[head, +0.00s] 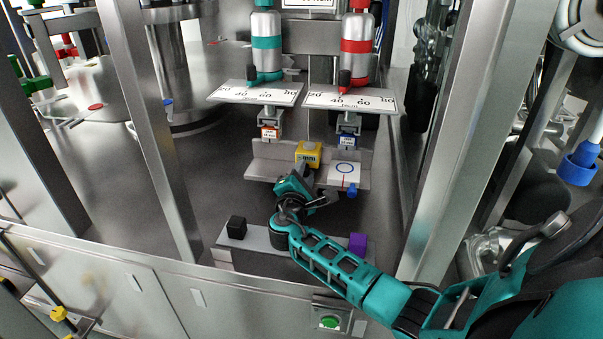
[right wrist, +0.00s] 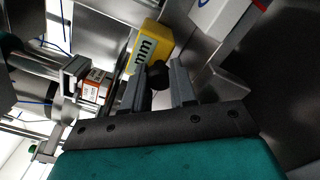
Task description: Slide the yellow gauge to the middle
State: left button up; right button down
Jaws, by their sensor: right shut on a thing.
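The yellow gauge (head: 307,153), a block with dark lettering, sits on a grey metal ledge (head: 268,162), near the middle of its length. It also shows in the right wrist view (right wrist: 151,42), reading "mm". My right gripper (head: 305,178) is in front of the gauge, reaching in from the lower right. In the right wrist view, its fingers (right wrist: 158,82) are shut on a black round knob (right wrist: 158,72) beside the yellow block. How the knob joins the gauge is partly hidden. My left gripper is not in view.
Two white scale plates (head: 255,93) (head: 350,98) stand behind, below teal and red cylinders. A lower front ledge carries a black cube (head: 236,227) and a purple block (head: 357,243). Metal posts (head: 150,130) flank the space.

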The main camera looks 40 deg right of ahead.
jog(key=c, duration=1.2)
grip_release()
jog(key=shift+a, duration=0.1)
jog(key=v, duration=1.3)
